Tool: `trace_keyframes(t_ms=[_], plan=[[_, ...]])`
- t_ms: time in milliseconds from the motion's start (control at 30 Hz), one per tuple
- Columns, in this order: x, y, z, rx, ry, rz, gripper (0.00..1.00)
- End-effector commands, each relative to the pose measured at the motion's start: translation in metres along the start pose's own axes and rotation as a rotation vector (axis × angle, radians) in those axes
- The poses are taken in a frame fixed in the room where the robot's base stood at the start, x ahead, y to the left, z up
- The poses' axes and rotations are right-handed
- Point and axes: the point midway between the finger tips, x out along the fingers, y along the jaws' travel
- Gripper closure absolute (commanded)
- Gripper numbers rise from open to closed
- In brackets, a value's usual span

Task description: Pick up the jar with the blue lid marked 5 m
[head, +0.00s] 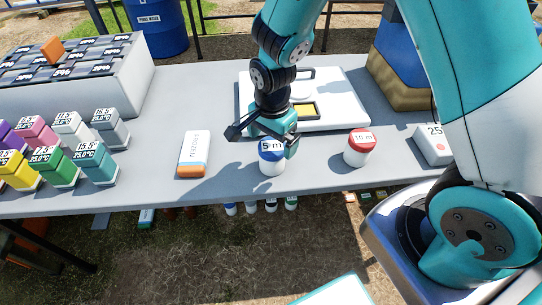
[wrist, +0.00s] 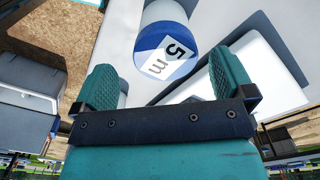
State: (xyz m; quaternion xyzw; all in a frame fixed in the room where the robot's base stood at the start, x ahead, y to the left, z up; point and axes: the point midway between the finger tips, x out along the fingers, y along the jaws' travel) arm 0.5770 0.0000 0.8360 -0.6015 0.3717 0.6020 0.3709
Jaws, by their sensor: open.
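The jar with the blue lid marked 5 m (head: 271,159) stands upright on the grey table, near its front edge. In the wrist view its labelled blue lid (wrist: 168,52) and white body show just beyond the fingertips, roughly centred between them. My gripper (head: 264,139) is open and empty, low over the table just behind the jar, with one finger out to the left and the other close by the lid's right side. In the wrist view both fingers of my gripper (wrist: 165,80) are spread wide. Whether a finger touches the jar I cannot tell.
A red-lidded jar marked 10 m (head: 360,148) stands to the right, a white box (head: 433,146) beyond it. A white and orange block (head: 194,156) lies left. A white panel (head: 345,95) lies behind my gripper.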

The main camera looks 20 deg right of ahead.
Motion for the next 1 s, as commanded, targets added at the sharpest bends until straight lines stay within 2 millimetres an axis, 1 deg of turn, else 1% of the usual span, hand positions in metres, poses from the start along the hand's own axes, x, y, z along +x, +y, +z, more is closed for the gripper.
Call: trace_keyframes(t_ms=[167,300,400,500,700,733,767,800,867,900,1000], plan=[[0.014,-0.002,-0.002,0.000,-0.001,0.002,0.00],[0.035,-0.005,-0.006,0.000,-0.001,0.003,0.00],[0.049,-0.005,-0.006,-0.001,-0.001,0.002,0.00],[0.054,-0.005,-0.006,-0.001,0.000,-0.001,0.00],[0.055,-0.006,-0.006,-0.001,0.000,-0.002,0.00],[0.055,-0.006,-0.006,-0.001,0.000,-0.002,0.02],[0.055,-0.006,-0.006,-0.001,0.000,-0.001,0.09],[0.055,-0.006,-0.006,-0.001,0.000,-0.001,0.18],[0.055,-0.005,-0.006,-0.001,0.000,-0.001,0.32],[0.055,-0.006,-0.006,-0.001,0.000,-0.001,0.41],[0.054,-0.006,-0.006,-0.001,0.000,-0.002,0.61]])
